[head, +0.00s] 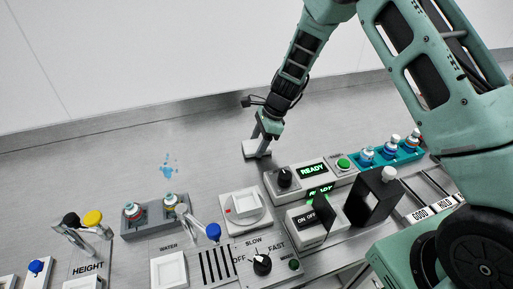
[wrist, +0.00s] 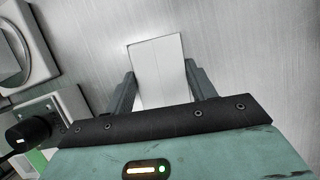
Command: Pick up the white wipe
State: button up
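The white wipe (wrist: 157,62) is a pale, flat rectangle with a faint lengthwise line, on the grey metal counter. In the wrist view it lies between the two fingers of my gripper (wrist: 160,78), reaching past their tips. The fingers are wide apart, one along each side of it; I cannot tell whether they touch it. Its near end is hidden behind the gripper body. In the head view the wipe (head: 251,150) shows below my gripper (head: 262,143), left of the READY unit.
A READY display unit (head: 313,171) with a black knob stands right of the gripper. A black stand (head: 371,198) and a teal bottle rack (head: 412,152) are farther right. Blue droplets (head: 168,166) lie left on otherwise clear counter.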

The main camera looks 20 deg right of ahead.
aim_at(258, 145)
notch_tip(258, 145, up, 10)
jog(key=shift+r+b, duration=0.1)
jog(key=shift+b, duration=0.4)
jog(key=shift+o, duration=0.3)
